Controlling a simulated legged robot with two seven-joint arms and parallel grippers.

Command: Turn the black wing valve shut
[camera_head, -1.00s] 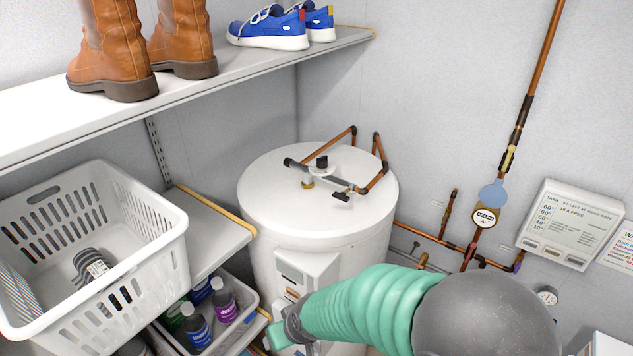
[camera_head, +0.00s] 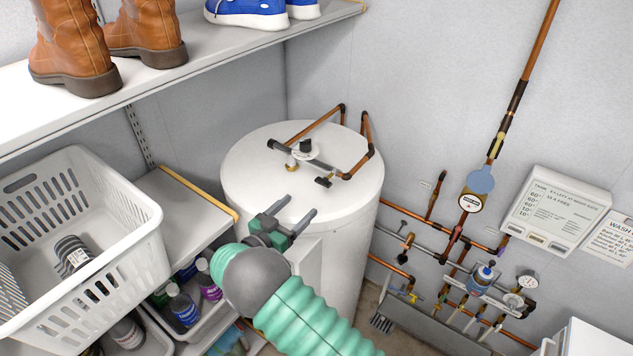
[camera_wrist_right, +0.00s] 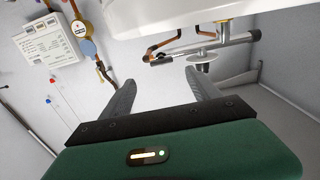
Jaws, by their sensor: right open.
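A white water tank (camera_head: 255,185) stands in the corner with grey and copper pipes on its top. A small black winged handle (camera_head: 323,182) sits on the pipe at the front of the tank top. A black knob (camera_head: 306,146) sits farther back; I cannot tell for certain which is the wing valve. My right gripper (camera_head: 301,206) is open and empty, its grey fingers at the tank's near rim, apart from both handles. In the right wrist view its fingers (camera_wrist_right: 160,78) point toward the pipework (camera_wrist_right: 190,46). My left gripper is not in view.
A shelf with brown boots (camera_head: 75,50) and blue shoes (camera_head: 250,12) hangs above left. A white basket (camera_head: 140,240) and bottles (camera_head: 182,305) stand at left. Wall pipes with a gauge (camera_head: 528,279) and a panel (camera_head: 553,212) are at right.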

